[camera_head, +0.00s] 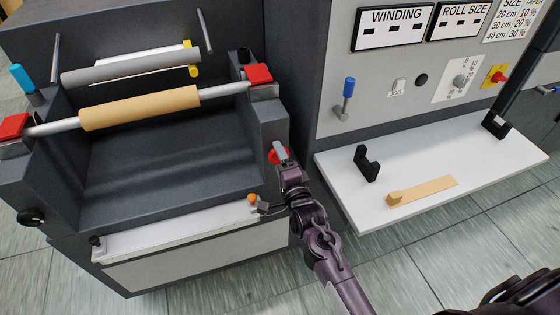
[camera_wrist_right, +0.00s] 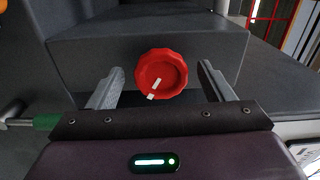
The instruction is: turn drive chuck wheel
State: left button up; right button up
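The drive chuck wheel is a red knob with a scalloped rim (camera_wrist_right: 162,72), on the side face of the dark machine. A white mark on it points up and right, and a second white mark shows at its lower edge. In the head view the red wheel (camera_head: 273,157) is partly hidden by my right gripper (camera_head: 279,152). In the right wrist view my right gripper (camera_wrist_right: 160,85) is open, with one finger on each side of the wheel and gaps between fingers and rim. My left gripper is not in view.
The wheel sits below a red clamp (camera_head: 258,75) holding the shaft with a tan roll (camera_head: 140,108). A white shelf (camera_head: 480,165) to the right carries black brackets and a tan piece (camera_head: 425,190). An orange knob (camera_head: 252,200) is close to my right wrist.

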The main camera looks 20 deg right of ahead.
jog(key=s, duration=0.8)
jog(key=shift+w+d, duration=0.1)
jog(key=shift+d, duration=0.05)
dwell(0.4)
jog(key=s+a+f+n+g+p, duration=0.1)
jog(key=s+f+n+g, duration=0.25)
jog(key=f, duration=0.55)
jog(key=s+a+f+n+g+y+p, duration=0.1)
jog(key=s+f+n+g, duration=0.2)
jog(key=f, duration=0.6)
jog(key=s+a+f+n+g, duration=0.1)
jog(key=s+f+n, duration=0.25)
jog(key=f, duration=0.55)
jog(key=s+d+f+n+g+p, duration=0.1)
jog(key=s+d+f+n+g, duration=0.2)
jog(key=s+f, duration=0.3)
jog(key=s+d+f+n+g+h, duration=0.1)
jog(key=s+d+f+n+g, duration=0.2)
jog(key=s, duration=1.1)
jog(key=s+d+f+n+g+p, duration=0.1)
jog(key=s+d+f+n+g, duration=0.2)
jog(key=s+f, duration=0.6)
jog(key=shift+s+h+p, duration=0.3)
jog(key=shift+s, duration=0.75)
jog(key=shift+a+g, duration=0.1)
jog(key=shift+g, duration=0.15)
